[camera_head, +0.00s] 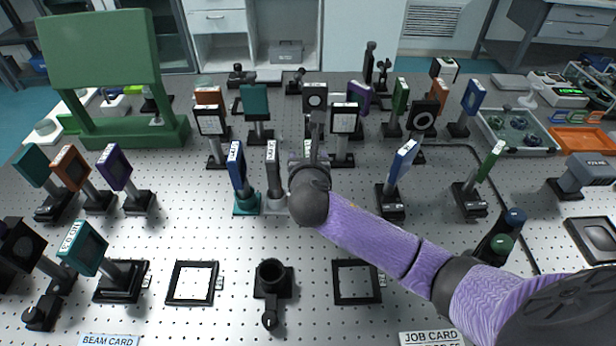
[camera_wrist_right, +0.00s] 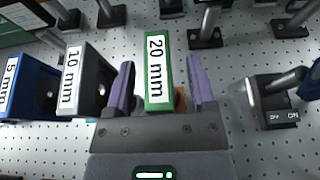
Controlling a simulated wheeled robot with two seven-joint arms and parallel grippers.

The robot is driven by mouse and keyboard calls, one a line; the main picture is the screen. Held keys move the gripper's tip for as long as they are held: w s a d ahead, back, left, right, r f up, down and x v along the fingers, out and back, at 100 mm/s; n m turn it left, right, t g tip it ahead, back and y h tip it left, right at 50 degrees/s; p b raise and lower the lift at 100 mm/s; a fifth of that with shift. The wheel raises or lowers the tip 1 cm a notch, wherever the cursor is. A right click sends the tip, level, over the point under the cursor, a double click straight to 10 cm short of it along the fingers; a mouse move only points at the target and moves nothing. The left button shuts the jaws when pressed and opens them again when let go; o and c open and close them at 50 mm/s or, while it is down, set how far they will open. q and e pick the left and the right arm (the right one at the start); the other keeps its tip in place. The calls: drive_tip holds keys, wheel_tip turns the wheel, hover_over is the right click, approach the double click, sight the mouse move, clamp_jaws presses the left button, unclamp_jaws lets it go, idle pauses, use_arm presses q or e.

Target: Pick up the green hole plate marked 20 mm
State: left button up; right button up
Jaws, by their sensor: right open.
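The green hole plate marked 20 mm (camera_wrist_right: 151,100) stands upright in the right wrist view, its label facing up towards the camera. My right gripper (camera_wrist_right: 160,66) is open, with one purple finger on each side of the plate and a gap visible on both sides. My left gripper is not in view.
The grey 10 mm plate (camera_wrist_right: 83,80) and blue 5 mm plate (camera_wrist_right: 28,88) stand close on the left. A black mount base (camera_wrist_right: 277,112) is on the right.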

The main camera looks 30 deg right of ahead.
drive_tip(key=shift+w+d+f, duration=0.1)
drive_tip(key=shift+w, duration=0.1)
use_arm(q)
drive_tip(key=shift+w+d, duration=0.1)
use_arm(e)
drive_tip(key=shift+c, duration=0.3)
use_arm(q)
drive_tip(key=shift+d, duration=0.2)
use_arm(e)
clamp_jaws()
drive_tip(key=shift+r, duration=0.2)
